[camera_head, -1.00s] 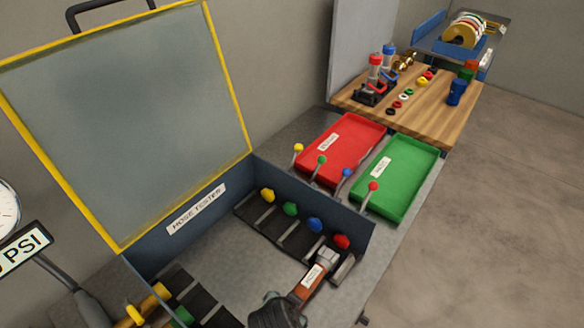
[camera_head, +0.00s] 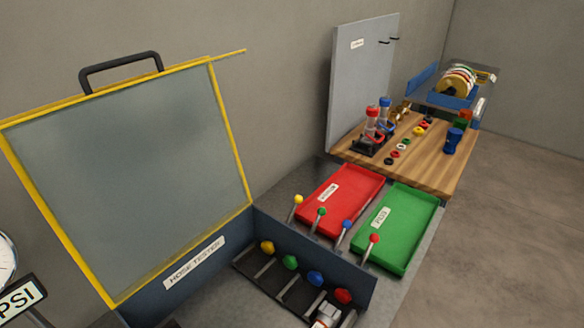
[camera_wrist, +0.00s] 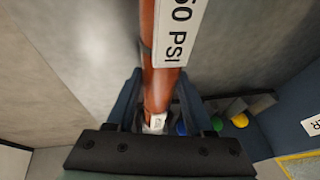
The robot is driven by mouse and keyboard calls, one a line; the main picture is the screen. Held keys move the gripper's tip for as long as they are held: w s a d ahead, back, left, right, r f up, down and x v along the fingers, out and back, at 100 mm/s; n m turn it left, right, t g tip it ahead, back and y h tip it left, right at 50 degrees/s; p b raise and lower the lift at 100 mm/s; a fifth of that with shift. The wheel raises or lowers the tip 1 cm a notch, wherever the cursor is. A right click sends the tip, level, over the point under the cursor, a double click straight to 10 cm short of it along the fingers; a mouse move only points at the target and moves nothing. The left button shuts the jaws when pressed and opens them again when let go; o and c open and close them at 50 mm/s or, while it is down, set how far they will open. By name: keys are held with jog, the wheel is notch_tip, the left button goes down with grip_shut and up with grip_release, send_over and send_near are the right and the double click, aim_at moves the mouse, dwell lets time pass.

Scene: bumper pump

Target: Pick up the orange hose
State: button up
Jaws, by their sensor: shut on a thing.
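The orange hose (camera_wrist: 160,92) runs up the middle of the wrist view, with a white label reading "50 PSI" in part and a pale end fitting at the bottom. My gripper (camera_wrist: 160,77) is shut on it, one dark finger on each side. In the head view only a pale metal fitting (camera_head: 326,314), seemingly the hose's end, shows at the bottom edge, by the slots of the hose tester. The rest of the hose and my gripper are out of the head view. I cannot tell whether the hose touches the tester.
The hose tester's yellow-framed lid (camera_head: 125,180) stands open at left. Its blue wall (camera_head: 320,255) borders slots with yellow, green, blue and red knobs. Levers stand before a red tray (camera_head: 370,182) and a green tray (camera_head: 425,215). A wooden table (camera_head: 445,170) holds small parts behind.

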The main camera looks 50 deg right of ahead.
grip_shut()
jog(key=shift+r, duration=0.2)
